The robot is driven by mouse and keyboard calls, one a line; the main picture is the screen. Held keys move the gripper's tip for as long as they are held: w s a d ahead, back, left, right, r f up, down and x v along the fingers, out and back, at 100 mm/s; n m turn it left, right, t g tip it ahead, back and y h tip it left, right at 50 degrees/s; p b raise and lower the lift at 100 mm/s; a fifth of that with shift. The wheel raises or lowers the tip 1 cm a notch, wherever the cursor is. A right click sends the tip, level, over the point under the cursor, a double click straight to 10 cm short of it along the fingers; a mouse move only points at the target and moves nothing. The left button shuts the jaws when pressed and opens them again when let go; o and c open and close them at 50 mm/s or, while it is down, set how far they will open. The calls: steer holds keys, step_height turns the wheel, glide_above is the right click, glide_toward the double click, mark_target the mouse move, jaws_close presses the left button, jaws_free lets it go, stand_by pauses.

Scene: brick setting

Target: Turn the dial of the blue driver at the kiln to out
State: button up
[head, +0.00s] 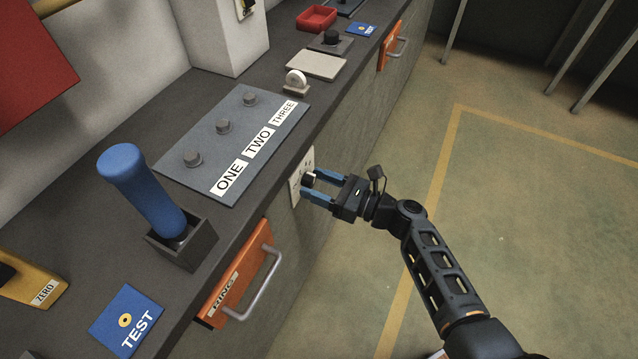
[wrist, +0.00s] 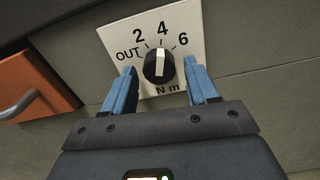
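The dial (wrist: 151,70) is a black knob with a white pointer, on a white plate (wrist: 188,38) marked OUT, 2, 4, 6 and N m. The pointer stands upright, toward 4; OUT is at the left. The plate (head: 296,188) is on the front of the counter, and the knob (head: 309,179) shows small there. My gripper (head: 322,184) is in front of it, with its blue fingers on either side of the knob. In the wrist view my gripper (wrist: 160,78) is open, with gaps to the knob. The blue driver (head: 145,185) stands in a dark square holder.
An orange drawer marked RING (head: 236,280) with a metal handle (head: 262,290) is left of the plate. A grey panel (head: 185,125) marked ONE, TWO, THREE lies on the counter above. A blue TEST card (head: 108,312) lies at the front left.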

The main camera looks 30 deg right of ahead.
steer(key=c, duration=0.9)
steer(key=shift+f+n, duration=0.1)
steer(key=shift+n, duration=0.2)
steer(key=n+b, duration=0.3)
steer(key=shift+d+f, duration=0.1)
steer(key=n+b, duration=0.4)
steer(key=shift+w+n, duration=0.1)
steer(key=shift+n, duration=0.3)
steer(key=n+b, duration=0.5)
steer(key=shift+d, duration=0.1)
steer(key=shift+r+n+b, duration=0.25)
steer(key=shift+n+b, duration=0.8)
steer(key=shift+n, duration=0.15)
